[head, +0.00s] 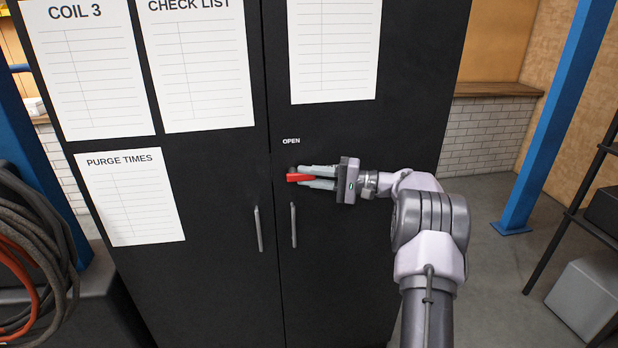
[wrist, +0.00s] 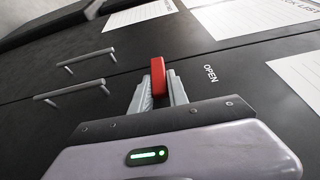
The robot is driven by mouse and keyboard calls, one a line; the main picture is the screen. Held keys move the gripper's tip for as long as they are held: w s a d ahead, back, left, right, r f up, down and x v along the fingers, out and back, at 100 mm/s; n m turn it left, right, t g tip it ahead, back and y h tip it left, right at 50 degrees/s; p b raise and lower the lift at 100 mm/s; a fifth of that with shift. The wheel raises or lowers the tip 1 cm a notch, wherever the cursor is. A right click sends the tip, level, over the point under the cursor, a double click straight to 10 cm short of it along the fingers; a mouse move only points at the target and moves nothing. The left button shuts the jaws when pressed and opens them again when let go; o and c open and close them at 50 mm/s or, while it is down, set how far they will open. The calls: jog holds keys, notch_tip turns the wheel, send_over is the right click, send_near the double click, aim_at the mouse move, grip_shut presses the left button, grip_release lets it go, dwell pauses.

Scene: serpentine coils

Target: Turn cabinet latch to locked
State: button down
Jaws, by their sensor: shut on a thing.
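The black cabinet (head: 225,270) has two doors with a vertical seam between them. A red latch handle (head: 298,177) sits on the right door near the seam, below the white word OPEN (head: 291,141). It points sideways in the head view. My gripper (head: 312,177) reaches in from the right and is shut on the red latch. In the wrist view the red latch (wrist: 158,76) stands between my two grey fingers (wrist: 160,90), with the OPEN label to its right. The latch's base is partly hidden by the handle and fingers.
Two vertical door handles (head: 258,229) (head: 294,225) hang below the latch. Paper sheets (head: 128,197) are on the doors. Coiled hoses (head: 30,255) are at the left, and a blue post (head: 555,115) and dark shelf rack (head: 590,215) at the right. Floor between cabinet and rack is clear.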

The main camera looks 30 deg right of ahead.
jog(key=c, duration=1.3)
grip_release()
jog(key=shift+a, duration=0.15)
jog(key=p+v, duration=0.4)
jog(key=v, duration=1.3)
jog(key=shift+s, duration=0.25)
